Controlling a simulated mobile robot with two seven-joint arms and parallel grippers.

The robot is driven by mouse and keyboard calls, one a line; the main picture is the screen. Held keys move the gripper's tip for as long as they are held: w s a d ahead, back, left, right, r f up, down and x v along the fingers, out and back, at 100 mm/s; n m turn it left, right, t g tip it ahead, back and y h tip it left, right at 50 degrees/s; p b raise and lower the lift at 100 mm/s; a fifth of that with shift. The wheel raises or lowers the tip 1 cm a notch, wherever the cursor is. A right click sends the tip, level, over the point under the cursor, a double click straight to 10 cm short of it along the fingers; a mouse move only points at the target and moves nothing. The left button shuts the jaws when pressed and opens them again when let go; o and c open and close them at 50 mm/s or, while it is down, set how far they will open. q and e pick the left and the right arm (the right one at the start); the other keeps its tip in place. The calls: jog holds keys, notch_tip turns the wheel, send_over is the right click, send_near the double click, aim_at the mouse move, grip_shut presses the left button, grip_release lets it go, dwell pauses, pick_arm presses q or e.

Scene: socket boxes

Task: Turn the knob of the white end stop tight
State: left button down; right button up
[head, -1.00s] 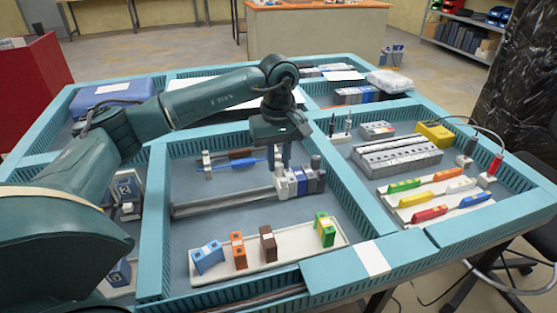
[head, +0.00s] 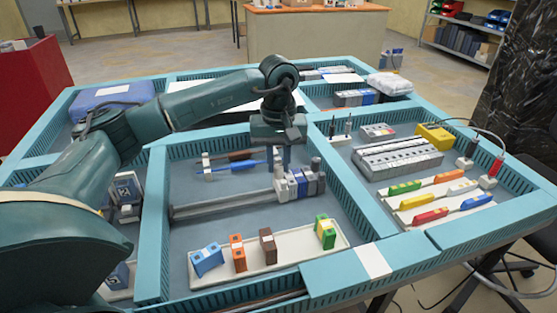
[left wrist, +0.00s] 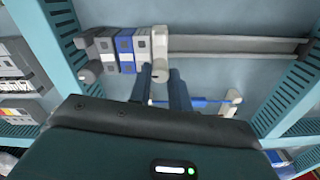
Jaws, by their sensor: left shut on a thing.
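The white end stop (head: 281,191) sits on the metal rail (head: 222,209), at the left end of a row of grey and blue blocks (head: 304,184). In the left wrist view its pale round knob (left wrist: 160,74) shows between the fingertips of my left gripper (left wrist: 160,78). My left gripper (head: 279,168) points down from above and is shut on this knob. In the head view the fingers hide most of the knob. How tight it is cannot be seen. My right gripper is not in view.
A blue screwdriver (head: 233,167) lies on a holder behind the rail. A white tray (head: 265,250) with several coloured blocks lies in front. Another end stop with a dark knob (head: 316,163) closes the row's right end. Teal walls (head: 153,220) border the compartment.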

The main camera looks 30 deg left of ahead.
aim_at(278, 166)
pick_arm(q)
jog(key=c, duration=1.3)
grip_release()
notch_tip(278, 166, up, 13)
jog(key=shift+p, duration=0.4)
